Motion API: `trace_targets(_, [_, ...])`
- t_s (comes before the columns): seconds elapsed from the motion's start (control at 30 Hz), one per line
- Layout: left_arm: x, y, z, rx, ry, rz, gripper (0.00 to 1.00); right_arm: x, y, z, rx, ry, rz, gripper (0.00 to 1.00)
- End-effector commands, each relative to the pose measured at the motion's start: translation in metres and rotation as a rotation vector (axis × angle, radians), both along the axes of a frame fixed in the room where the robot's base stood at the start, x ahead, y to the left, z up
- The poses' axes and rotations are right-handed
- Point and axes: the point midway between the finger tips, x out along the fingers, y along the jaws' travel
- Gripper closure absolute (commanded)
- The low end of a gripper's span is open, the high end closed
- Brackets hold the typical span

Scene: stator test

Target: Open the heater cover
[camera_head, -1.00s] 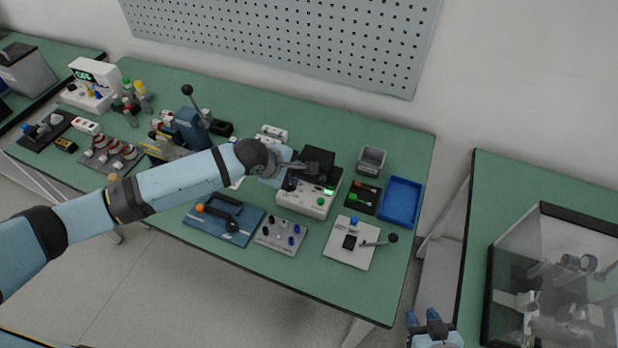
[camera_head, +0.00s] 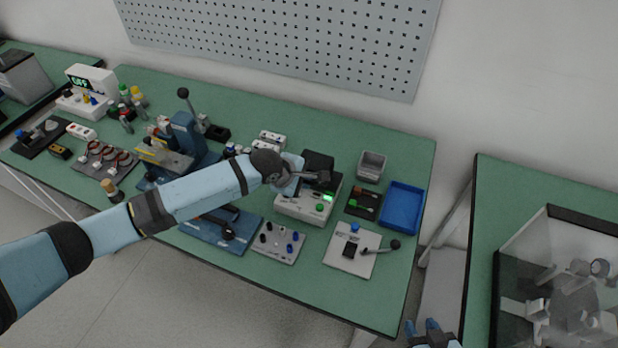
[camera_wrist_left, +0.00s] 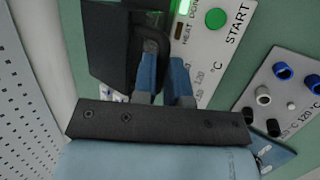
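The heater is a white box (camera_head: 296,207) with a green button and a lit green display, near the middle of the table. Its black cover (camera_head: 318,159) is at the box's back; its exact angle is hard to tell. In the left wrist view the cover (camera_wrist_left: 103,50) fills the upper left, with a dark curved handle at its right edge. My left gripper (camera_head: 322,178) is over the box at the cover's front. Its two fingers (camera_wrist_left: 165,55) are apart beside the handle; a firm hold does not show. My right gripper (camera_head: 429,328) is open and empty at the bottom edge.
A grey bin (camera_head: 371,166), a black tray (camera_head: 363,203) and a blue tray (camera_head: 402,208) stand right of the heater. A white lever plate (camera_head: 352,250) and a grey peg plate (camera_head: 278,242) are in front. A blue press (camera_head: 186,132) stands left, behind my left arm.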

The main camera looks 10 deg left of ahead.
Motion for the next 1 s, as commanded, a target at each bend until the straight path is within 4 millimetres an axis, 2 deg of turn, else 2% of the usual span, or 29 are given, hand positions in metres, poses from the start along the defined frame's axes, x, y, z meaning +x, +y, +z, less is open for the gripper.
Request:
trace_targets(0.27, [0.000, 0.000, 0.002, 0.001, 0.001, -0.001, 1.00, 0.000, 0.000, 0.002, 0.000, 0.000, 0.000, 0.60])
trace_targets(0.53, [0.013, -0.003, 0.026, 0.001, 0.001, -0.001, 1.00, 0.001, 0.001, 0.026, 0.003, -0.005, 0.002, 0.60])
trace_targets(0.83, [0.015, -0.003, 0.024, 0.001, 0.000, -0.002, 1.00, 0.001, 0.002, 0.024, 0.003, -0.005, 0.002, 0.60])
trace_targets(1.0, [0.025, -0.006, 0.037, 0.000, 0.000, -0.001, 1.00, -0.001, 0.001, 0.031, 0.001, 0.001, 0.003, 0.60])
